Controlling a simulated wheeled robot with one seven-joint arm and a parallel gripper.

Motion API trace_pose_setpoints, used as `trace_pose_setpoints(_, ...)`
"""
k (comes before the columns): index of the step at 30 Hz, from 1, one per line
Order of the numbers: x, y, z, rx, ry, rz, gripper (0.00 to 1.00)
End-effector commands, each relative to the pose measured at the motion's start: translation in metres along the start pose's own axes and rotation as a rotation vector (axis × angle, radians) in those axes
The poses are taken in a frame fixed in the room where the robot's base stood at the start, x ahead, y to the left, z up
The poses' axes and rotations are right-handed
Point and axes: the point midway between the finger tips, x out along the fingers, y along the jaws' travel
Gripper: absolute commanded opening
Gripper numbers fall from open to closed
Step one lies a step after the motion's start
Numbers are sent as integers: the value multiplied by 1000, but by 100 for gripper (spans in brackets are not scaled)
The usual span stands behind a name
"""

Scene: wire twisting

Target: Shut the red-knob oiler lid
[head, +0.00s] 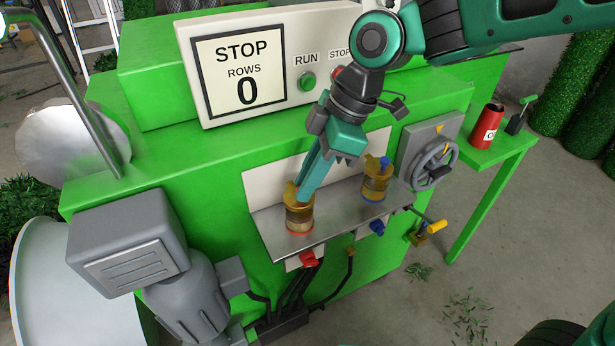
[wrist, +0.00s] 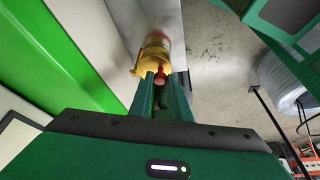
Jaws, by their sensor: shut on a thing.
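The red-knob oiler (head: 299,218) is an amber cup with a red ring at its base, standing on the metal shelf at the left. My gripper (head: 304,196) reaches down to its top. In the wrist view the gripper (wrist: 161,88) is shut on the red knob (wrist: 160,76), which shows between the fingertips. The yellow lid (wrist: 153,56) is just beyond the knob. In the head view part of the yellow lid (head: 290,189) stands up beside the fingers. The fingers hide much of it, so I cannot tell how far open it is.
A blue-knob oiler (head: 376,184) stands to the right on the same metal shelf (head: 335,222). A grey handwheel (head: 434,164) is further right. The display panel (head: 240,70) reads STOP, rows 0. A red can (head: 487,126) stands on the green side table.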

Motion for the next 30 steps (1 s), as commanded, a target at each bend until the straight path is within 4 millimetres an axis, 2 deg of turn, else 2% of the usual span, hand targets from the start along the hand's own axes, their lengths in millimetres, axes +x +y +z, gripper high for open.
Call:
trace_pose_setpoints(4,-2,4,3,11,-2,9,0)
trace_pose_setpoints(5,-2,4,3,11,-2,9,21)
trace_pose_setpoints(6,-2,4,3,11,-2,9,25)
trace_pose_setpoints(15,-2,2,2,7,-2,5,25)
trace_pose_setpoints(19,-10,2,2,7,-1,5,25)
trace_pose_setpoints(23,-29,3,2,6,0,8,25)
trace_pose_setpoints(30,-75,4,2,8,0,8,25)
